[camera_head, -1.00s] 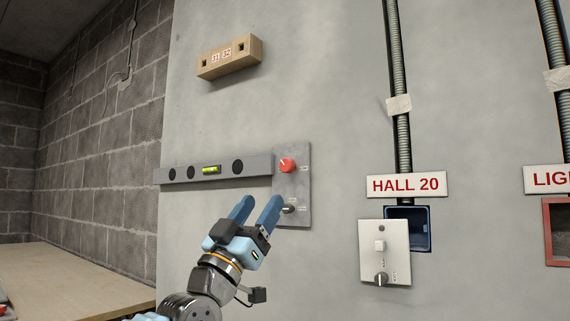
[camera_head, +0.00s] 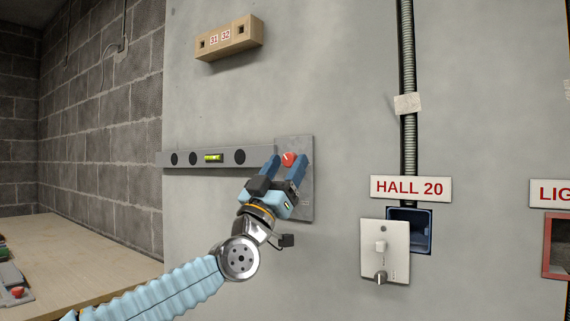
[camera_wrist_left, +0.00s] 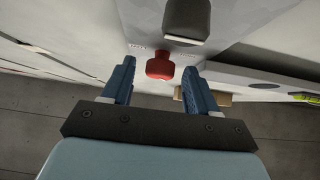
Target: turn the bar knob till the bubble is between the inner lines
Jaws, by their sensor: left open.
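The level bar (camera_head: 223,157) is a grey bar along the wall with a green bubble vial (camera_head: 214,157) in it; the bubble's place against the lines is too small to tell. At its right end is a grey plate (camera_head: 293,143) with a red knob (camera_head: 288,159). My left gripper (camera_head: 289,162) is open, with its two blue fingers on either side of the red knob. In the left wrist view the red knob (camera_wrist_left: 160,67) sits between the fingertips, with gaps on both sides. A dark grey knob (camera_wrist_left: 187,18) shows beyond it. My right gripper is not in view.
A wooden block (camera_head: 229,38) marked 31 and 32 is above the bar. To the right are a HALL 20 sign (camera_head: 410,188), a blue wall box (camera_head: 424,238), a hanging switch plate (camera_head: 371,252) and a conduit (camera_head: 408,130). A bench (camera_head: 75,250) stands at left.

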